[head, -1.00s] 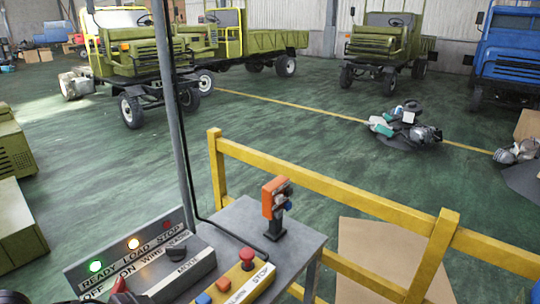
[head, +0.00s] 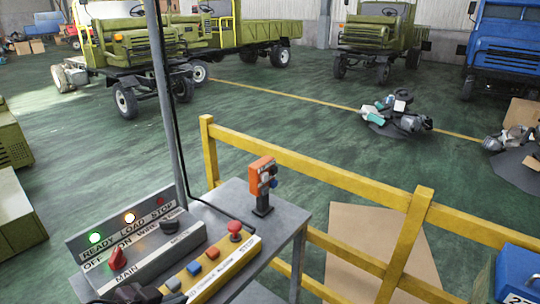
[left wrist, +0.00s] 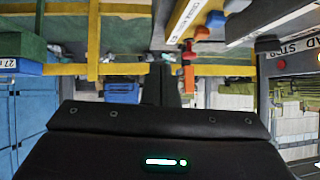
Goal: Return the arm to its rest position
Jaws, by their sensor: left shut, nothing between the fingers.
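My left gripper (head: 130,293) shows only as a dark shape at the bottom edge of the head view, in front of the control console (head: 190,262). In the left wrist view its dark fingers (left wrist: 168,86) are together with nothing between them. The console carries a red MAIN knob (head: 117,258), a dark mode knob (head: 169,227) and a yellow button box (head: 212,270) with blue, orange and red buttons. My right gripper is not in view.
An orange handheld device (head: 262,175) stands on the grey table (head: 285,228). A grey post (head: 163,100) rises behind the console. A yellow railing (head: 330,172) runs beyond the table. A blue box (head: 518,272) is at lower right. Trucks (head: 375,38) stand on the open green floor.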

